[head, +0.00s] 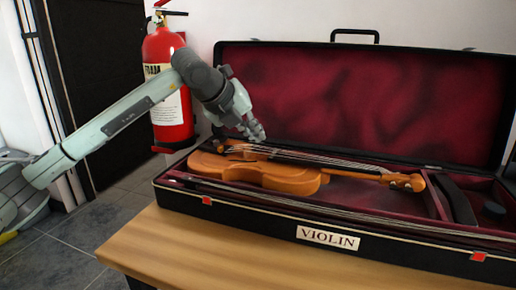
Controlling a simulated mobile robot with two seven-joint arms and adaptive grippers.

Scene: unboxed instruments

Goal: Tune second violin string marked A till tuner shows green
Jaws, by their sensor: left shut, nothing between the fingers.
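An orange-brown violin (275,177) lies in an open black case with a dark red lining. Its body is at the left, and its neck runs right to the scroll and pegs (405,181). The strings run along it, but I cannot make out any A mark. My left gripper (257,134) is shut and empty. It appears just above the far side of the violin body, at the end away from the pegs; I cannot tell if it touches. No tuner display can be made out. My right gripper is not in view.
The case (230,203), labelled VIOLIN, stands on a wooden table (190,245) with its lid (370,95) up behind. A bow (330,212) lies along the front edge. A red fire extinguisher (168,110) stands behind my left arm. The table front is bare.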

